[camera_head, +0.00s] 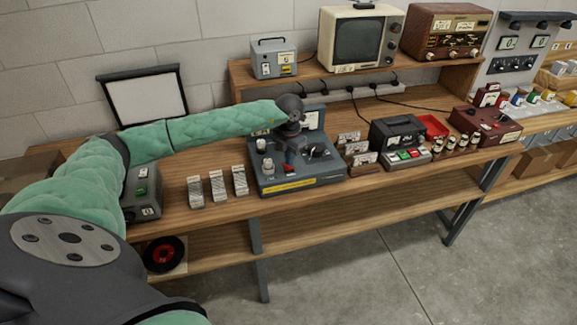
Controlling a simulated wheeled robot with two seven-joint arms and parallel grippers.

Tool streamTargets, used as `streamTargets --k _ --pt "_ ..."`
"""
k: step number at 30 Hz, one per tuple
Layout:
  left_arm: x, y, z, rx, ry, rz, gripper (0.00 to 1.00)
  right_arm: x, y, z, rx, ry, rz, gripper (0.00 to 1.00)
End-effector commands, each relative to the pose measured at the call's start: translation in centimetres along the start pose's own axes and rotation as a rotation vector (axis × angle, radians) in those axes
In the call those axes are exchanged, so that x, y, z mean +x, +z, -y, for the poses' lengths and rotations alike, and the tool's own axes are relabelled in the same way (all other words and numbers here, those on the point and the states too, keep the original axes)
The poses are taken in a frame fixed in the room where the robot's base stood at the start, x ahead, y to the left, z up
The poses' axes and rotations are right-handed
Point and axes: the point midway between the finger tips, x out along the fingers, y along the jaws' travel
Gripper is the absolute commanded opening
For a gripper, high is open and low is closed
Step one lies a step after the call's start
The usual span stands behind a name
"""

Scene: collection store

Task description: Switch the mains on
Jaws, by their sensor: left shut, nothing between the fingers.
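My left arm, in a green padded sleeve, comes in from the left and reaches over the bench. My left gripper (294,157) is shut and empty, pointing down over a blue-grey control box (268,184) with a yellow strip along its front. A small red switch (289,170) on the box's top is just below the fingertips; I cannot tell whether they touch or which way it is set. A pale knob (263,145) sits left of the gripper and dark knobs (318,151) sit right of it. The gripper hides part of the panel. My right gripper is out of view.
Left of the box stand several pale blocks (217,187) and a grey unit with a green button (142,188). Right are small card stands (361,158), a black case (398,131) and a dark red box (486,124). A television (357,42) stands on the shelf behind.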

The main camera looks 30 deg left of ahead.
Motion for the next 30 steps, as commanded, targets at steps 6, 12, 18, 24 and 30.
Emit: streamTargets --k 6,12,18,24,30 --pt "0.00 0.00 0.00 0.000 0.000 0.000 0.00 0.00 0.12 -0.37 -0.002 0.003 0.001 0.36" --pt "0.01 0.00 0.00 0.000 0.000 0.000 0.00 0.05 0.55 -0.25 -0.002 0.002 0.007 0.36" --pt "0.19 0.00 0.00 0.000 0.000 0.000 0.00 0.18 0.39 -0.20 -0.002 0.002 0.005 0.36" --pt "0.44 0.00 0.01 0.000 0.000 0.000 0.00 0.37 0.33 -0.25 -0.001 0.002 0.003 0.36" --pt "0.68 0.00 0.00 0.000 0.000 0.000 0.00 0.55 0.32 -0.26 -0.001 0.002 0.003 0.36"
